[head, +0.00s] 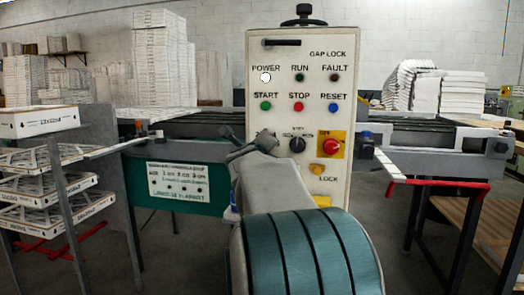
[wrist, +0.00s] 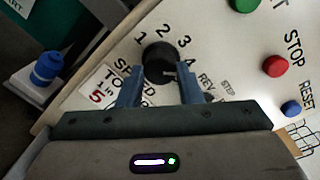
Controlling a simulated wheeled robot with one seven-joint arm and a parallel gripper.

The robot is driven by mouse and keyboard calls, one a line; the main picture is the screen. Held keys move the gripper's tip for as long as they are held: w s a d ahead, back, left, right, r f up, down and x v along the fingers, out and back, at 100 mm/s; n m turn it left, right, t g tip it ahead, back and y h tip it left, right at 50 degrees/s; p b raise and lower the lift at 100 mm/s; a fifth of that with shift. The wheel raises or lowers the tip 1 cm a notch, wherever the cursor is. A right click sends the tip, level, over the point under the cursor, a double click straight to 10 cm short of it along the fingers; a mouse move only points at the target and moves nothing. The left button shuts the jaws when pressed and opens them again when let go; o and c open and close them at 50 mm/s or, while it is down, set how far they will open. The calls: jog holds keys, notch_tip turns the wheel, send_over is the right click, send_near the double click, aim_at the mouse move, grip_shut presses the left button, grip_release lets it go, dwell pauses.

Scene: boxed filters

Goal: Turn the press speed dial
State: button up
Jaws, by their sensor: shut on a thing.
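The press speed dial (wrist: 158,56) is a round black knob on the white control panel (head: 347,97). In the wrist view it sits between my gripper's two blue-grey fingers, with numbers from 1 upward printed around its upper side. A pale mark shows at the knob's lower right. My gripper (wrist: 158,80) is shut on the dial, one finger on each side. In the head view my gripper (head: 262,145) is at the panel's left side below the START button, and it hides the dial.
Close by on the panel are the green START button (head: 265,106), red STOP button (head: 298,107), blue RESET button (head: 335,107), a black selector knob (head: 297,145) and a red stop knob on a yellow plate (head: 331,158). A shelf rack (head: 55,190) stands left.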

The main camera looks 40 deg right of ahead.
dwell(0.3)
jog(key=o, duration=1)
jog(key=shift+p+v, duration=1.4)
jog(key=shift+v, duration=5.5)
jog(key=shift+r, duration=0.1)
